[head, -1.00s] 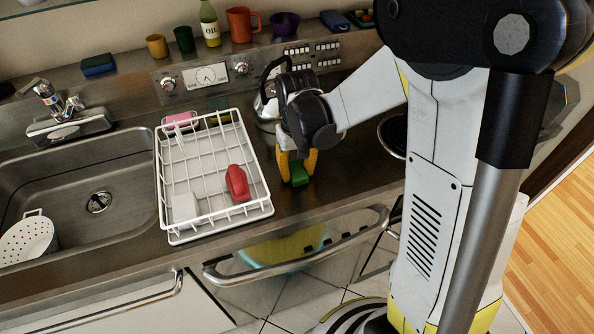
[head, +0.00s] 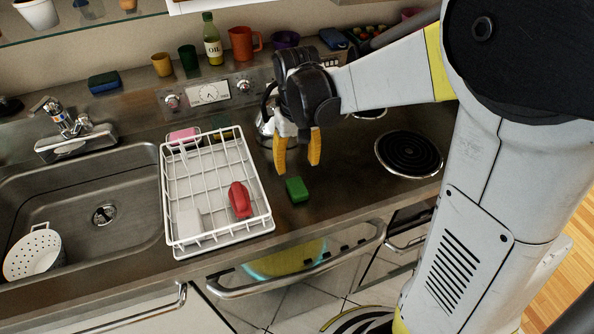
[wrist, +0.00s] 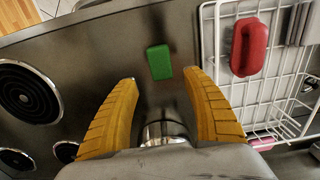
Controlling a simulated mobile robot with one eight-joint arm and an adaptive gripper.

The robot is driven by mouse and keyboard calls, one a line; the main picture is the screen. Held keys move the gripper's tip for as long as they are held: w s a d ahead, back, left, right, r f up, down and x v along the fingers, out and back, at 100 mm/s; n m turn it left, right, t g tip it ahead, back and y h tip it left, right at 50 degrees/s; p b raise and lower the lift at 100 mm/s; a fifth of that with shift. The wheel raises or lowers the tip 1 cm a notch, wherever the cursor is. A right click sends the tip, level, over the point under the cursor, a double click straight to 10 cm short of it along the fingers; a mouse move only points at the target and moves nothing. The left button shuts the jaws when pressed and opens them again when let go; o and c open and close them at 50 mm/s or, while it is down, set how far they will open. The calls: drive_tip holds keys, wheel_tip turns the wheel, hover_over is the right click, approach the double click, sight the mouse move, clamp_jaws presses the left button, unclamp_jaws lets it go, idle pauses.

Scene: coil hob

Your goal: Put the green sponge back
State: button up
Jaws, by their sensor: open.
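The green sponge (head: 297,190) lies flat on the steel counter, just right of the white wire dish rack (head: 262,222). My gripper (head: 298,170) is open and empty above the counter, with its two yellow fingers pointing down. In the wrist view the green sponge (wrist: 159,62) shows ahead of the fingertips, between their lines and apart from both. My gripper (wrist: 163,80) holds nothing there.
The sink (head: 130,180) lies left. A coil burner (head: 408,154) is right. A kettle (head: 265,120) stands behind my gripper. A blue sponge (head: 104,82) sits on the back ledge.

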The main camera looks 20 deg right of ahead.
drive_tip(key=s+r+t, duration=0.7)
drive_tip(key=s+r, duration=0.2)
drive_tip(key=s, duration=0.3)
drive_tip(key=shift+s+r, duration=0.25)
drive_tip(key=shift+s, duration=0.1)
drive_tip(key=shift+f, duration=0.1)
wheel_tip(320, 180, down, 2)
drive_tip(key=shift+f+b, duration=0.1)
drive_tip(key=shift+b, duration=0.9)
